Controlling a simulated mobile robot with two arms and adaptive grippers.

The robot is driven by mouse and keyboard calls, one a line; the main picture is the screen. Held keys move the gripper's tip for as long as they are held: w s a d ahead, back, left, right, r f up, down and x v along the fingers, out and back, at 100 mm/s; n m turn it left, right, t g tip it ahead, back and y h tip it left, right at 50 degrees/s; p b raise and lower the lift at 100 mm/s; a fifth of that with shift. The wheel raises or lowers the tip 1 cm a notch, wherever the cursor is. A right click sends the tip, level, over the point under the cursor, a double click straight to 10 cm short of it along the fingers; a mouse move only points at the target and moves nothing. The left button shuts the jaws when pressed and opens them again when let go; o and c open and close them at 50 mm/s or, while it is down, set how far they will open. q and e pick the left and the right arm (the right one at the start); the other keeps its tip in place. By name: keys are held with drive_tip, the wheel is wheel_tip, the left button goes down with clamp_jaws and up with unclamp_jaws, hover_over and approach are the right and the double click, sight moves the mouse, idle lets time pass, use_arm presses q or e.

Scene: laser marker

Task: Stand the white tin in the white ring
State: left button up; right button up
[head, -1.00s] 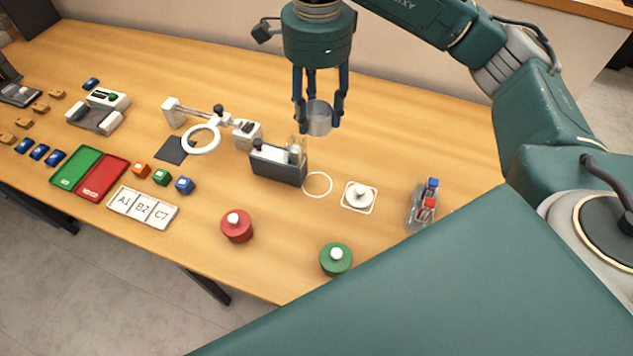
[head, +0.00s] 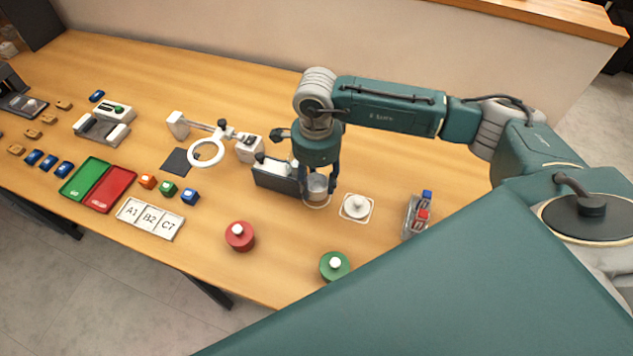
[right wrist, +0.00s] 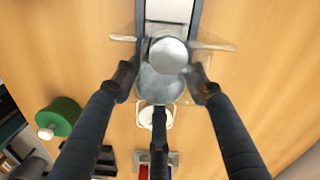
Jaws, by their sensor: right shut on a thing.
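My right gripper (head: 317,190) points down in the head view and is shut on the white tin (head: 317,185), which looks pale grey and shiny. In the right wrist view the tin (right wrist: 162,84) sits between the two side fingertips, with a pale round face showing. My left gripper is not in view.
A dark holder with white pieces (head: 275,176) stands close at the left of the gripper.

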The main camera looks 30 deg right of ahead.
drive_tip(key=shift+f, duration=0.75)
drive_tip(key=shift+f, duration=0.1)
drive_tip(key=shift+f, duration=0.15)
drive_tip(key=o, duration=1.2)
